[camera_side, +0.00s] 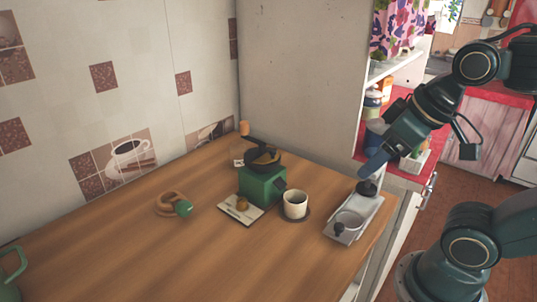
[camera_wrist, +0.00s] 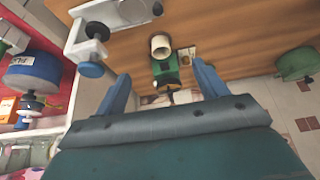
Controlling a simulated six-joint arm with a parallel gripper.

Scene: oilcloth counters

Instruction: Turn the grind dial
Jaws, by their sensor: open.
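A green coffee grinder (camera_side: 262,187) stands on the wooden counter, with a dark hopper and a crank arm ending in an orange knob (camera_side: 244,128) on top. A dark part (camera_side: 280,184) sticks out of its right face; I cannot tell whether it is the grind dial. In the wrist view the grinder (camera_wrist: 167,72) shows between my fingers, partly hidden below. My gripper (camera_side: 370,168) is open and empty, with blue fingers, above the counter's right end and apart from the grinder. It also shows in the wrist view (camera_wrist: 162,88).
A white cup (camera_side: 295,205) stands on a dark coaster right of the grinder. A grey-white stand with a black knob (camera_side: 367,188) is near the right edge, below my gripper. The front counter is clear.

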